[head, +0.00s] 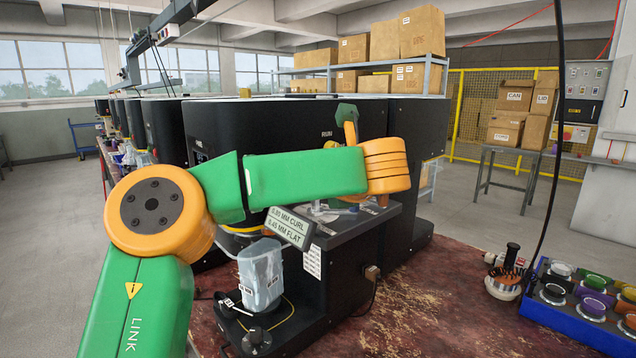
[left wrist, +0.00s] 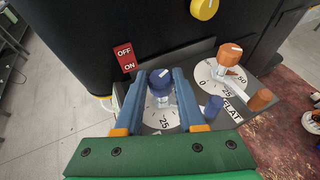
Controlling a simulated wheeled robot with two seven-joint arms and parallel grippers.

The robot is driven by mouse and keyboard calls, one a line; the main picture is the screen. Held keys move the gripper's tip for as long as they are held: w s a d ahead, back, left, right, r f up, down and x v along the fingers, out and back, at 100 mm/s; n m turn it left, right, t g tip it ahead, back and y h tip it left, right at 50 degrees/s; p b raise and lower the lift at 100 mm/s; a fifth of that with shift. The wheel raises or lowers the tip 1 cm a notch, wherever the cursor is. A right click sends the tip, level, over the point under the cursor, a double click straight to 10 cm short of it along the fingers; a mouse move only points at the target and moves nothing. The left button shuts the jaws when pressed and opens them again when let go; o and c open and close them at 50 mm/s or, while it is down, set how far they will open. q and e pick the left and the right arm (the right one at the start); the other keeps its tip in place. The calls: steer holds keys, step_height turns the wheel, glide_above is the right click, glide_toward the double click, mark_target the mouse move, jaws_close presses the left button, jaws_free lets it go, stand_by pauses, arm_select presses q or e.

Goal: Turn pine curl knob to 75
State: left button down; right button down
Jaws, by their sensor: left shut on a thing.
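A blue knob (left wrist: 160,80) with a small white mark on top stands over a white dial (left wrist: 160,122) in the left wrist view. My left gripper (left wrist: 160,76) is shut on the blue knob, one finger on each side. To its right is an orange knob (left wrist: 229,55) on a second white dial (left wrist: 207,72) showing 0, 25 and 50, beside the word FLAT. A sign (head: 290,226) there reads 0.90 MM CURL and 0.45 MM FLAT. My right gripper is not in view.
A red OFF/ON switch (left wrist: 124,57) and a yellow knob (left wrist: 204,8) are close by on the black machine (head: 270,125). A blue crate (head: 566,322) of jars lies at the right.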

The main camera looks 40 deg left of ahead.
arm_select(q)
steer(key=c, duration=0.5)
jaws_free()
steer(key=shift+f, duration=0.1)
steer(key=p+v, duration=0.2)
steer(key=v, duration=0.4)
steer(key=shift+d+r, duration=0.1)
steer(key=shift+r, duration=0.2)
steer(key=shift+s+d, duration=0.25)
steer(key=shift+d, duration=0.05)
steer(key=shift+a, duration=0.1)
